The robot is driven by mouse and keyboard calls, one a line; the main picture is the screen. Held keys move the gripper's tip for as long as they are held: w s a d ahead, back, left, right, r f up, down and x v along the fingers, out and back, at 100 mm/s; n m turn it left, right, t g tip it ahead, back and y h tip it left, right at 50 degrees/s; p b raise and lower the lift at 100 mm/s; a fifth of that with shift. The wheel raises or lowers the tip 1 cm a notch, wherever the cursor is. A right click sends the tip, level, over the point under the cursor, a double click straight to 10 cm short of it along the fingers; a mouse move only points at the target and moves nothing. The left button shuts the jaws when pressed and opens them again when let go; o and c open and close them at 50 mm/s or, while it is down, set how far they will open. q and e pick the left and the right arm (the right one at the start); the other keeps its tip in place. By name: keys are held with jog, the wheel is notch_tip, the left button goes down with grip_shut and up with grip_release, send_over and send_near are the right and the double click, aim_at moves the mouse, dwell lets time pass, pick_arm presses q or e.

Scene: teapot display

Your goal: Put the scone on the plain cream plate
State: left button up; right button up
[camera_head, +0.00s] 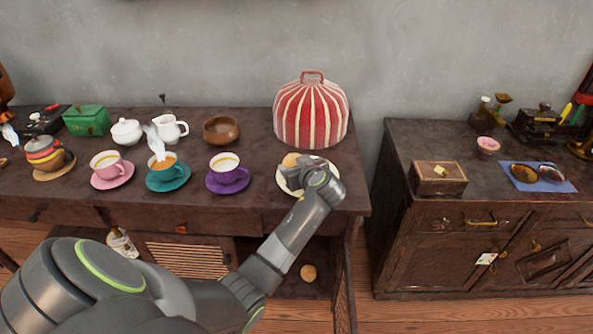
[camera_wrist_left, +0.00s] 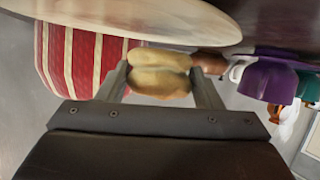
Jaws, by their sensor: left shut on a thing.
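The scone (camera_head: 291,159) is a golden-brown round piece that shows just beyond my left gripper (camera_head: 297,169) in the head view. In the left wrist view the scone (camera_wrist_left: 159,74) sits between the two fingers of my left gripper (camera_wrist_left: 162,82), which is shut on it. The plain cream plate (camera_head: 283,184) lies at the right end of the long table, under my left gripper, which hides part of it. Its pale rim fills the top of the left wrist view (camera_wrist_left: 140,14). I cannot tell whether the scone touches the plate. My right gripper is not in view.
A red-and-white striped tea cosy (camera_head: 311,112) stands just behind the plate. A purple cup and saucer (camera_head: 228,172) stand to its left, with a wooden bowl (camera_head: 221,129) behind. A gap separates the table from the right cabinet (camera_head: 440,245). A round brown thing (camera_head: 308,272) lies below.

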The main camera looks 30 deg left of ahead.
pick_arm(q)
jog(key=shift+f, duration=0.85)
jog(key=shift+f, duration=0.1)
jog(key=o, duration=1)
